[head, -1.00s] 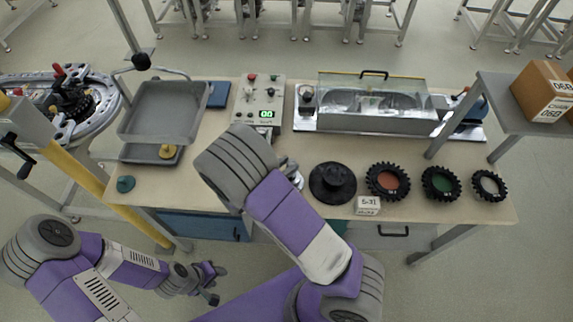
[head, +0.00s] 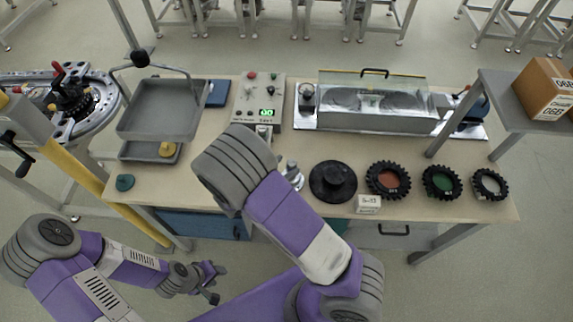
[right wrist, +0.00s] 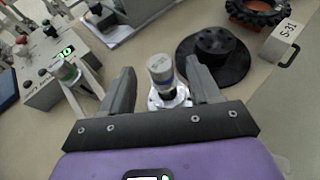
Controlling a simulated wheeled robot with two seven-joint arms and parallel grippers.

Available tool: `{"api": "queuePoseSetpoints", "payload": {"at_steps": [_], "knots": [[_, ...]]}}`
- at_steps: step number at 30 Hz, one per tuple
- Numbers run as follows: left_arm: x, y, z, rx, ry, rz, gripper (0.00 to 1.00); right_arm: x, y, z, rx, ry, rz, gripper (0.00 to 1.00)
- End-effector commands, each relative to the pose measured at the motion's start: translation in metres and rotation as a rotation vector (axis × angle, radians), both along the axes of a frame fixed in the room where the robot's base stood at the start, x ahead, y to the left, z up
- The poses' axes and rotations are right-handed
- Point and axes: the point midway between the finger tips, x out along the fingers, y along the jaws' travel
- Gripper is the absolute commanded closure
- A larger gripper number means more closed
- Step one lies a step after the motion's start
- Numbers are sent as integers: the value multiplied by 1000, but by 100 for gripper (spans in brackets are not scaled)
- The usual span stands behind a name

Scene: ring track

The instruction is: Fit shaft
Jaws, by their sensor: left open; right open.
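In the head view the holder (head: 292,176) shows beside my right forearm, which hides the right gripper. A black flanged hub (head: 333,182) stands just right of it, also in the right wrist view (right wrist: 214,57). My left gripper (head: 212,284) is open and empty, low in front of the bench.
A control box (head: 262,103) and a clear-covered metal unit (head: 372,105) stand at the back. Several toothed rings, including a red-centred one (head: 388,181), lie right, near a label block (head: 368,204). A grey tray (head: 163,112) and ring track (head: 100,105) are left.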

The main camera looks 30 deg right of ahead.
Motion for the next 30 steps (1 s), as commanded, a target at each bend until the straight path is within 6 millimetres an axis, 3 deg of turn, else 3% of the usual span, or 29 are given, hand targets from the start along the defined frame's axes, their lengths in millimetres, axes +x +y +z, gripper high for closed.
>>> {"api": "queuePoseSetpoints", "payload": {"at_steps": [6, 12, 30], "knots": [[0, 0, 5, 0, 0, 0, 57, -11, 34, 16, 1, -2, 5, 38], [0, 0, 6, 0, 0, 0, 57, -19, 52, 24, 0, -2, 1, 38], [0, 0, 6, 0, 0, 0, 57, -20, 54, 25, -2, -2, 0, 38]]}}
